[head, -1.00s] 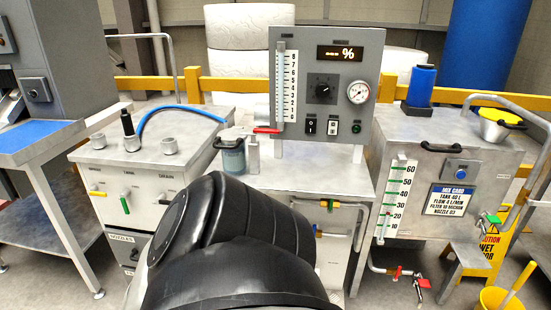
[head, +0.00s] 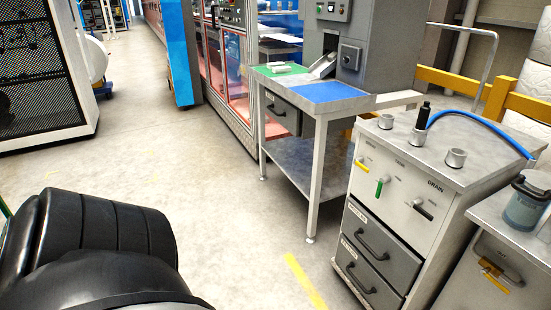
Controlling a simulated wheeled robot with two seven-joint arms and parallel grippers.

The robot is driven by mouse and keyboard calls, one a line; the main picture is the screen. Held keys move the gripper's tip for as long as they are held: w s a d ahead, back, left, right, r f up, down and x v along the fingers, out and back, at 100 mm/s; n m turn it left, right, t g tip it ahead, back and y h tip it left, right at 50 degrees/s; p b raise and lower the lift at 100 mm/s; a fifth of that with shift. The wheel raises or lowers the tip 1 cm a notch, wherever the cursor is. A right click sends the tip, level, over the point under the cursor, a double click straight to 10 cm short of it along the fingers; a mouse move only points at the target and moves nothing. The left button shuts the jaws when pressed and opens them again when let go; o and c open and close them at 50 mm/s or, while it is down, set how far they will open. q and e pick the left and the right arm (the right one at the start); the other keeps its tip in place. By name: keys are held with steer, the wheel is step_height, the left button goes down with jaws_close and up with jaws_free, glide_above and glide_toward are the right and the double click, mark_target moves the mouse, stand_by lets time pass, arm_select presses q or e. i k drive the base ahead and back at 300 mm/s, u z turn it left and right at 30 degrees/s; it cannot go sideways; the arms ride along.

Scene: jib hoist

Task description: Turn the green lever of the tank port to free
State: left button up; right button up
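The green lever (head: 380,187) hangs pointing down on the front panel of a pale metal cabinet (head: 425,180) at the right. It sits between a yellow lever (head: 361,165), turned sideways, and a black-tipped lever (head: 423,210) under the DRAIN label. Several round ports stand on the cabinet top, such as the right one (head: 456,158). A black fitting (head: 421,125) stands upright at the middle port, and a blue hose curves behind it. A black arm link of mine fills the lower left. Neither gripper shows, and nothing touches the green lever.
Grey drawers (head: 372,240) with handles are below the levers. A workbench (head: 318,110) with blue and green mats stands left of the cabinet. Another metal unit (head: 485,262) with a jar (head: 524,205) is at the right edge. The floor (head: 225,205) in front is clear.

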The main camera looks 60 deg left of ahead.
mark_target(384, 180)
steer(key=u, duration=3)
steer(key=i, duration=2.6)
steer(key=z, duration=3.25)
steer(key=i, duration=1.05)
steer(key=z, duration=0.1)
